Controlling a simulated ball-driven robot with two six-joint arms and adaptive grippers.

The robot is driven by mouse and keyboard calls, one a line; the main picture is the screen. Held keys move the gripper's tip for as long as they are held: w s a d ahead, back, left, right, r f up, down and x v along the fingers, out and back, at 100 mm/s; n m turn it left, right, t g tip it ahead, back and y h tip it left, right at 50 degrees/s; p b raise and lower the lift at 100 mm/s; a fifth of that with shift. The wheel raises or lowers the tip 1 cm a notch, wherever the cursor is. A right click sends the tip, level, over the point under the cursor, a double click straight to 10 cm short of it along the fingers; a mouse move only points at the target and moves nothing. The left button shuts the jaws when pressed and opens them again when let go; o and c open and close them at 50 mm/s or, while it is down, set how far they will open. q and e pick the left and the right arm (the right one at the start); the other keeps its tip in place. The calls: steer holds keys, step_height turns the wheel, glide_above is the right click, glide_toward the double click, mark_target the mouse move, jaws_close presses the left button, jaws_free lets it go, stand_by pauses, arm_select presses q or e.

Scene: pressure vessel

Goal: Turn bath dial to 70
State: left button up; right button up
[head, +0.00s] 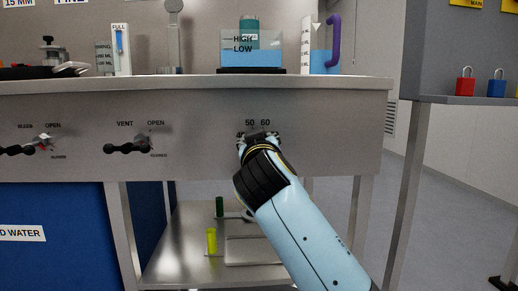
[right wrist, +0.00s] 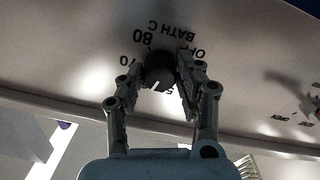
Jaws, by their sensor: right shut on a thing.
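The bath dial (right wrist: 159,72) is a round dark knob on the steel front panel, seen upside down in the right wrist view. Its white pointer line faces down and slightly left, close beside a partly covered "5". The labels 70, 80, OFF and BATH C show around it, and 60 is hidden there. My right gripper (right wrist: 160,78) is shut on the dial, one finger on each side. In the head view the right gripper (head: 258,138) covers the dial, with 50 and 60 readable above it. My left gripper is not in view.
Left on the panel (head: 340,125) are the vent valve handle (head: 127,148) and the bleed valve handle (head: 22,149). A blue water bath (head: 252,58) and a purple-handled jug (head: 322,62) stand on the bench above. A shelf (head: 185,255) holds yellow and green items below.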

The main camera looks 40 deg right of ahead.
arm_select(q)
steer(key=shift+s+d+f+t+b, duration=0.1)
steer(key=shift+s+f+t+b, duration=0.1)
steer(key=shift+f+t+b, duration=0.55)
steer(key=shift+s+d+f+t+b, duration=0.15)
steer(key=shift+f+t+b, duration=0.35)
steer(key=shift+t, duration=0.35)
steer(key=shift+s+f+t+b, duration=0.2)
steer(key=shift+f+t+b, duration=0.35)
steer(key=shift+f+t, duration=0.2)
arm_select(e)
steer(key=shift+w+a+f+m, duration=0.1)
steer(key=shift+m, duration=3.15)
steer(key=shift+a+f+m, duration=0.1)
steer(key=shift+m, duration=3.15)
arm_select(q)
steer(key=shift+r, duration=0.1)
arm_select(e)
steer(key=shift+r, duration=0.1)
steer(key=o, duration=1.1)
steer(key=shift+o, duration=0.2)
steer(key=shift+r, duration=0.1)
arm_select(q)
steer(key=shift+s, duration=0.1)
arm_select(e)
steer(key=shift+r, duration=0.1)
